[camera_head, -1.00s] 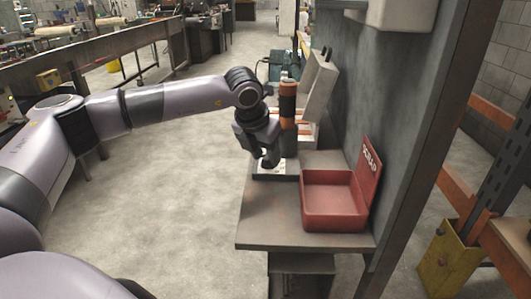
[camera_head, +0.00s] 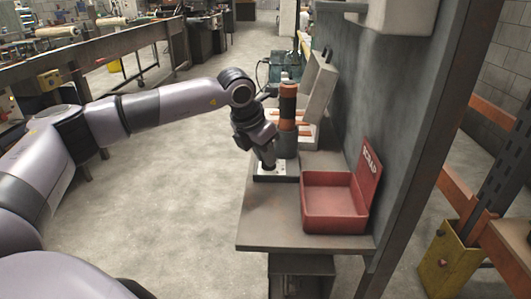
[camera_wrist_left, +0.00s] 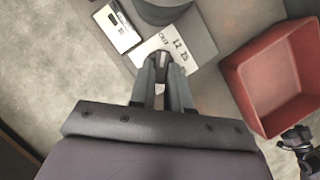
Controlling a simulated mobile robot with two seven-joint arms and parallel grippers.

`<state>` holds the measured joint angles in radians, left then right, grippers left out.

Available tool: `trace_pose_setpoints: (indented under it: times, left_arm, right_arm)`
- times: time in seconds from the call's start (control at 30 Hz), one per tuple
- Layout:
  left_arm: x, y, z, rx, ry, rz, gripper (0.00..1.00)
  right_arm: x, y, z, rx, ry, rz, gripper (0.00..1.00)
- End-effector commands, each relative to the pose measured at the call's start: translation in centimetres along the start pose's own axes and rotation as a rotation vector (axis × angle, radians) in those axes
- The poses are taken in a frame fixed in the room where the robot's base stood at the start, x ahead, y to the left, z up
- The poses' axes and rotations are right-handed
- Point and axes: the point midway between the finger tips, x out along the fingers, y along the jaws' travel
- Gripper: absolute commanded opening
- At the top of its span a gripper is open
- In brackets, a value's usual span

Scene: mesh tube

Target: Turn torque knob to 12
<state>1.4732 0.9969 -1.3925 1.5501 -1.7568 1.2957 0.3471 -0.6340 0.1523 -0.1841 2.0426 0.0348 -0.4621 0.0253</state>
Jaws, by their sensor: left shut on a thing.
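In the wrist view, my left gripper (camera_wrist_left: 163,72) is shut on a small dark knob (camera_wrist_left: 162,57) between its fingertips. The fingers cover most of the knob, so its pointer direction is unclear. A light label plate (camera_wrist_left: 190,62) around it carries the printed marks "OUT", "12" and "25". In the head view, my left gripper (camera_head: 268,163) points down at the white plate (camera_head: 275,174) on the bench, and the knob is hidden there.
A red scrap bin (camera_head: 328,222) sits right of the plate on the grey bench (camera_head: 268,232); it also shows in the wrist view (camera_wrist_left: 235,70). A small display panel (camera_wrist_left: 117,27) lies left of the label. A grey wall rises at the right. The left floor is open.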

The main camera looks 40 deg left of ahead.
Motion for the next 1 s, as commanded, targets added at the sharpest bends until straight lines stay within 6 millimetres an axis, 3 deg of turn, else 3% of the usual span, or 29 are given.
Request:
trace_pose_setpoints:
  times: [0.5,1.0]
  left_arm:
    - [-0.1,0.5,0.2,0.335,-0.001,-0.140,0.00]
    - [0.0,0.6,0.2,0.427,-0.003,-0.176,0.00]
  right_arm:
    - [-1.0,-0.1,-1.4,0.000,-0.001,0.000,0.43]
    - [-1.3,-0.1,-1.5,0.001,-0.003,0.000,0.43]
